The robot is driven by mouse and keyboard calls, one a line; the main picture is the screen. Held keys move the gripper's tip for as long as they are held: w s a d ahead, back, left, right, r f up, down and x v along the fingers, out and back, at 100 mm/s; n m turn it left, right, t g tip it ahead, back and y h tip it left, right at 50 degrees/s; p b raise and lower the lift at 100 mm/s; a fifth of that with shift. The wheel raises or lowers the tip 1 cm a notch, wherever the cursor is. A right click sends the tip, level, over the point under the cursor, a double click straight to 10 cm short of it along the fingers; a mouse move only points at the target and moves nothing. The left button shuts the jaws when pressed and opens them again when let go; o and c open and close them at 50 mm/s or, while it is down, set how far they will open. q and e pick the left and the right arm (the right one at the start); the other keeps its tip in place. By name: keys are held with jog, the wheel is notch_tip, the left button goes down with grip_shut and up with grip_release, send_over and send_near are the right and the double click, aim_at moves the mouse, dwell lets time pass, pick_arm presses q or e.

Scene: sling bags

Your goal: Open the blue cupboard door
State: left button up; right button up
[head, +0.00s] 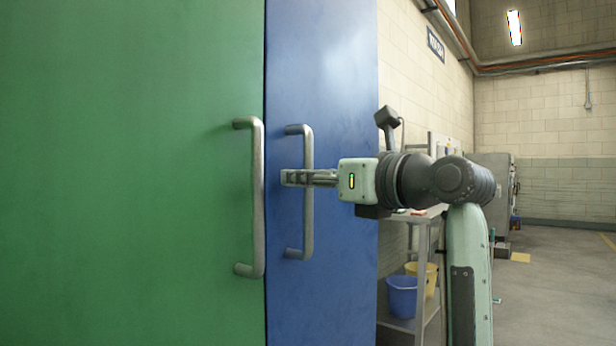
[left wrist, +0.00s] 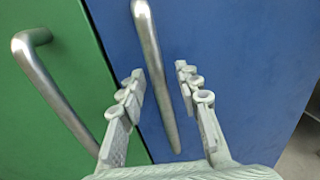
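The blue cupboard door (head: 330,80) stands to the right of a green door (head: 120,170) and looks shut, roughly flush with it. It also fills the right of the left wrist view (left wrist: 240,60). Its upright metal handle (head: 308,235) is near the seam with the green door. My left gripper (head: 292,177) is at the middle of this handle, reaching in from the right. In the left wrist view the gripper (left wrist: 162,76) is open, with the blue door's handle (left wrist: 150,45) running between its fingers and a gap visible on each side. My right gripper is not in view.
The green door has its own metal handle (head: 258,200), close to the left of my gripper. Right of the cupboard stands a shelf rack (head: 424,270) with a blue bucket (head: 402,298) and a yellow bucket (head: 430,275). Open floor (head: 550,290) lies at the right.

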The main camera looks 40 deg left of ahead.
pick_arm(q)
grip_shut()
dwell(0.6)
